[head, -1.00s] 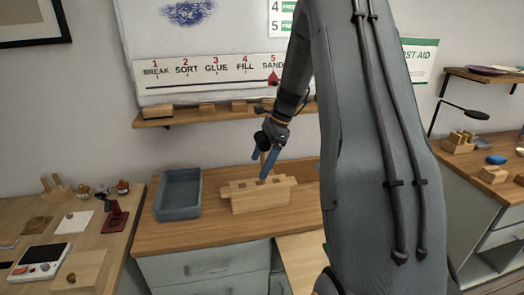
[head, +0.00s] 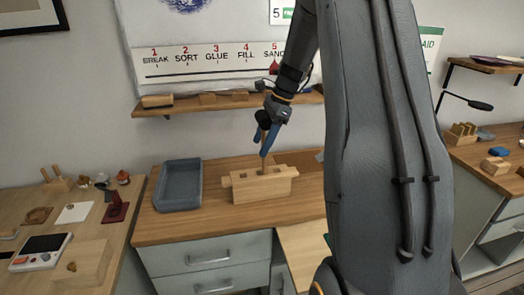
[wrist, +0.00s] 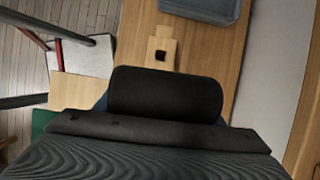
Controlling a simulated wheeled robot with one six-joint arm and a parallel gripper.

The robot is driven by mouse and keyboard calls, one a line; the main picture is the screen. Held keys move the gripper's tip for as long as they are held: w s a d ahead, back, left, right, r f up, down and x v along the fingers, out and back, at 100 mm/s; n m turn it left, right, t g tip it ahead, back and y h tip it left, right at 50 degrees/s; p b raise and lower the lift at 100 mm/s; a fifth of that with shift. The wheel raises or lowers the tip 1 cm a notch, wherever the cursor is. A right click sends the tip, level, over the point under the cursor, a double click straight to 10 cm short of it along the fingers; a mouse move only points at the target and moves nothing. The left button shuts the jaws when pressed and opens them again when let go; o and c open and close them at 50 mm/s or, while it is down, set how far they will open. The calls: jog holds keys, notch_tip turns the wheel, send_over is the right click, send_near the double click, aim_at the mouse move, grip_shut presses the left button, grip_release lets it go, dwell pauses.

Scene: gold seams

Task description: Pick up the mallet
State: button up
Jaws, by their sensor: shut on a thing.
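The mallet shows in the head view as a dark rounded head (head: 263,118) with a thin wooden handle running down from it. My gripper (head: 264,150), with blue fingers, is shut on the handle below the head. The handle's lower part shows under the fingertips, just above or in the wooden block (head: 262,188); I cannot tell whether its end is clear of the block. In the wrist view a large black cylinder, the mallet's head (wrist: 165,93), fills the middle and hides the fingers. Part of the block (wrist: 159,36) with a dark square hole shows beyond it.
A grey-blue tray (head: 181,205) lies left of the block on the wooden counter (head: 170,230). A shelf (head: 225,104) runs along the wall behind my gripper. The left table (head: 35,215) carries small items. A right-hand counter holds wooden blocks (head: 496,165).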

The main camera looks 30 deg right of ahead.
jog(key=b, duration=0.4)
send_near(263, 114)
jog(key=a+f, duration=0.1)
jog(key=w+a+f, duration=0.1)
jog(key=f, duration=0.1)
jog(key=a+f, duration=0.1)
jog(key=shift+w+a+f, duration=0.2)
jog(key=shift+w+a, duration=0.05)
jog(key=shift+a, duration=0.1)
